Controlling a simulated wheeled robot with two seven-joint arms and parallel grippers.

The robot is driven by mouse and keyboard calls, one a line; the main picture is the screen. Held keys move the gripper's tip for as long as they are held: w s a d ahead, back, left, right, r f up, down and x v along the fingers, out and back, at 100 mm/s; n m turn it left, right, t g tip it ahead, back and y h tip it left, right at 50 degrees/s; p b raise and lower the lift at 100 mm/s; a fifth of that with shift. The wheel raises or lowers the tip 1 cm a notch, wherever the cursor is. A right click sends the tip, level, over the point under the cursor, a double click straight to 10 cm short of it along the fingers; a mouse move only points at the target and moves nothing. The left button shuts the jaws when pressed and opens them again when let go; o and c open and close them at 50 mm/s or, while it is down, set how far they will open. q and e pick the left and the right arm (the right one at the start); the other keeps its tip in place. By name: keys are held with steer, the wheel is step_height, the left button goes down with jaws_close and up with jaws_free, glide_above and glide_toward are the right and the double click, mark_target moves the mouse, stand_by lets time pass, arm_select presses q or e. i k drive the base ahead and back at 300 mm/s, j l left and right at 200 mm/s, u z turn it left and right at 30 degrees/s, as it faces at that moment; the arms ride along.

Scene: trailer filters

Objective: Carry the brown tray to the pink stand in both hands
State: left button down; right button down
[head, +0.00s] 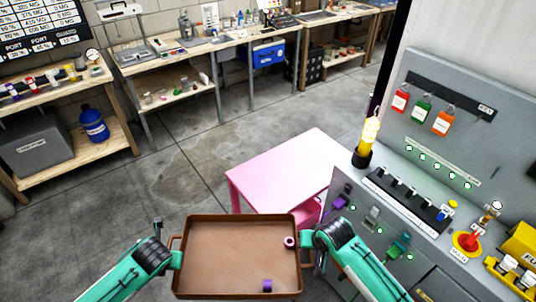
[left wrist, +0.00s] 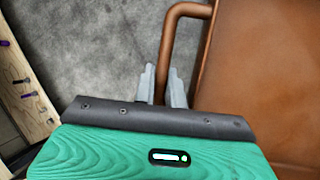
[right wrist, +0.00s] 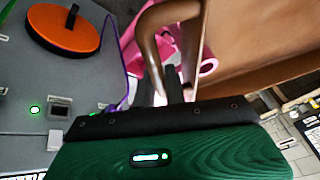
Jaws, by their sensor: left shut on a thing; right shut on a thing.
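The brown tray (head: 225,252) is held in front of me, with a pink ring (head: 290,242) near its right wall and a purple cylinder (head: 267,286) near its front wall. My left gripper (left wrist: 162,85) is shut on the tray's left handle (left wrist: 172,50). My right gripper (right wrist: 172,85) is shut on the tray's right handle (right wrist: 150,30), and its fingers are partly hidden by dark shadow. The pink stand (head: 285,170) is beyond the tray, ahead and slightly right. The tray's far right corner overlaps the stand's near side in the head view.
A grey control cabinet (head: 385,185) with a yellow lamp (head: 369,132), hanging tags and knobs stands close on the right, beside my right arm. Workbenches (head: 215,45) line the back. A blue drum (head: 93,125) sits on a left shelf. The floor (head: 170,165) left of the stand is clear.

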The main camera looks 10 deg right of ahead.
mark_target(256, 183)
steer(key=i, duration=1.05)
steer(key=i+z, duration=0.35)
steer(key=k+j, duration=0.05)
steer(key=k, duration=0.05)
